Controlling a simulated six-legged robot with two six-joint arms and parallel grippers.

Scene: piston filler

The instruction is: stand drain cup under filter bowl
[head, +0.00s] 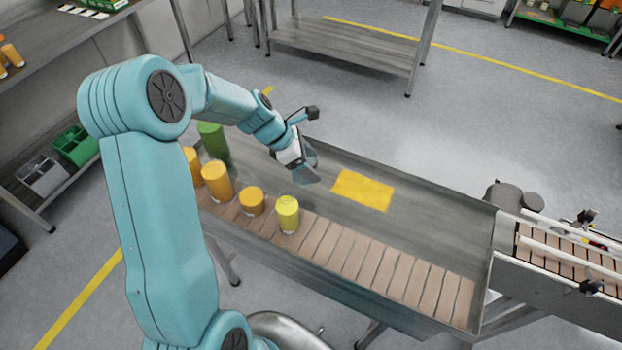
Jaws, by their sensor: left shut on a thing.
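My left gripper (297,160) reaches in from the left and hangs over the grey metal table. It is shut on a small grey-blue piece (308,178), which looks like the drain cup. The fingers and the wrist hide part of it, and I cannot tell whether its underside touches the table. I cannot make out a filter bowl in this view. My right gripper is not in view.
A yellow mat (362,190) lies on the metal table (430,220), right of the gripper. A yellow-green can (288,214), orange cans (217,181) and a green cylinder (213,143) stand left. A slatted strip (400,277) runs along the front; a conveyor (570,255) stands right.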

